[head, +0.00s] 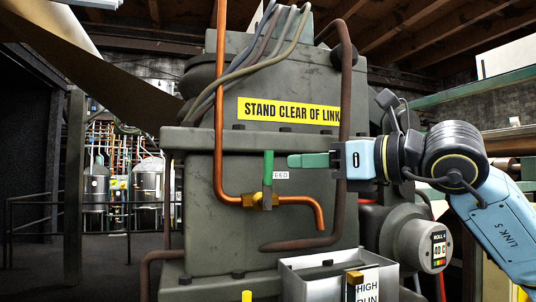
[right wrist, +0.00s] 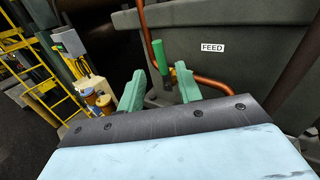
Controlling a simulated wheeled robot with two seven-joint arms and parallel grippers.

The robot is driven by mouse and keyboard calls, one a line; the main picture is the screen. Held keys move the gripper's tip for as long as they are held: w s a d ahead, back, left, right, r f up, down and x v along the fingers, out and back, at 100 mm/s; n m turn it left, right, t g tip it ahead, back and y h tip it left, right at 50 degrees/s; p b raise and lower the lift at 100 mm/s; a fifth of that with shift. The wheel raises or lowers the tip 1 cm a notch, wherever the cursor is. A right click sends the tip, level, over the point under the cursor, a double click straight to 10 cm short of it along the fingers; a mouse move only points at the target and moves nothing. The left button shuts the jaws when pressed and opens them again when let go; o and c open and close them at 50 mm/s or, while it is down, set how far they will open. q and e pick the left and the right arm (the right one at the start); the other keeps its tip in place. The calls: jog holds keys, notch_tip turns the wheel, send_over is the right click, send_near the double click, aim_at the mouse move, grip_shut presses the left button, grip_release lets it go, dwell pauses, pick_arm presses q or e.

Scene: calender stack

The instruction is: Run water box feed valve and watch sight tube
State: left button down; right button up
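The feed valve is on a copper pipe, with an upright green lever (head: 268,166) above a brass body (head: 264,201). A FEED label (head: 281,175) is beside it. My right gripper (head: 292,160) points left at the lever, a small gap away. In the right wrist view its two green fingers (right wrist: 160,71) are apart and empty, with the lever (right wrist: 158,56) beyond the gap between them. The grey metal water box (head: 298,266) stands below the pipe outlet. A brass-topped fitting beside a HIGH/RUN plate (head: 368,287) may be the sight tube; its lower part is cut off. My left gripper is out of view.
The copper pipe (head: 219,100) drops down the machine front, and a brown pipe (head: 346,110) runs down near my right gripper. A yellow STAND CLEAR OF LINK sign (head: 288,110) is above. A grey roll end (head: 413,240) is at right. Dark open floor lies left.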

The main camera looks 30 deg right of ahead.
aim_at(272, 162)
jog(key=p+x, duration=0.2)
jog(key=x, duration=0.5)
jog(key=shift+w+a, duration=0.15)
jog(key=shift+w, duration=0.2)
jog(key=shift+w+a, duration=0.15)
jog(key=shift+w, duration=0.3)
grip_shut()
